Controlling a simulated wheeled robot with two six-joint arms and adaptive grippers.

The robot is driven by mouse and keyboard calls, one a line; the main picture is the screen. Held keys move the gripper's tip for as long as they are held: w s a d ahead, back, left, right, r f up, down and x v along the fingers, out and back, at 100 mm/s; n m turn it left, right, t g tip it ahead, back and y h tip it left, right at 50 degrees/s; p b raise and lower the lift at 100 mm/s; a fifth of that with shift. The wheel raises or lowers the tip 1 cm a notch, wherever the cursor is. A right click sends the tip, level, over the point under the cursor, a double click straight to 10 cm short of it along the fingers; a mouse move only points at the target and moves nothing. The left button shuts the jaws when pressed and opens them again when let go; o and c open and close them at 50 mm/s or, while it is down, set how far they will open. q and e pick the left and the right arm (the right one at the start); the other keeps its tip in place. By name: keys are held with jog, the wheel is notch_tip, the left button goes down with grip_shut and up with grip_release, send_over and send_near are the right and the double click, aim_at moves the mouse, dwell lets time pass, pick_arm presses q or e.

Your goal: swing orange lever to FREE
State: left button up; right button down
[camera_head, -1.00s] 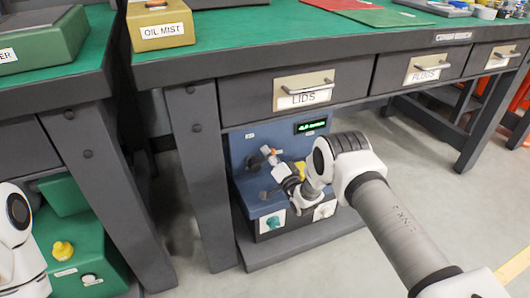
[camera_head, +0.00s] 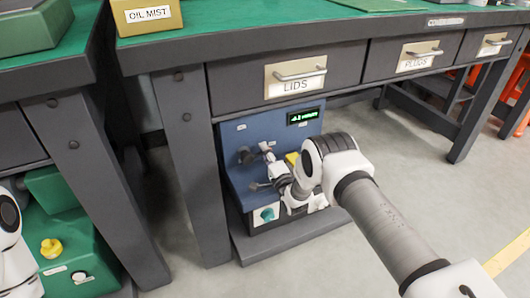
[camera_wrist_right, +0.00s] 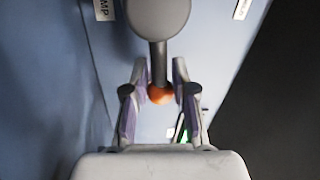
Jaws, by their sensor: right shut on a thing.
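The orange lever's round orange knob (camera_wrist_right: 160,94) sits at the end of a dark stem below a round grey hub in the right wrist view. My right gripper (camera_wrist_right: 160,90) has a finger on each side of the knob and is shut on it. In the head view my right gripper (camera_head: 270,158) is at the front of the blue test unit (camera_head: 232,143), and it and my arm hide much of the lever. Which mark the lever points to cannot be read. My left gripper is not in view.
The unit stands on a low shelf under the bench, below the LIDS drawer (camera_head: 296,77). It has a lit green display (camera_head: 303,116), a teal knob (camera_head: 268,214) and a dark round knob (camera_head: 244,156). A bench leg (camera_head: 192,150) stands close on its left. Open floor lies to the right.

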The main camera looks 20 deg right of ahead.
jog(key=c, duration=1.2)
grip_release()
jog(key=s, duration=0.4)
jog(key=s+f, duration=0.1)
jog(key=s, duration=0.3)
jog(key=s+f, duration=0.1)
jog(key=s, duration=0.3)
jog(key=shift+d+f, duration=0.2)
jog(key=shift+d, duration=0.15)
jog(key=shift+w, duration=0.1)
jog(key=shift+c, duration=0.2)
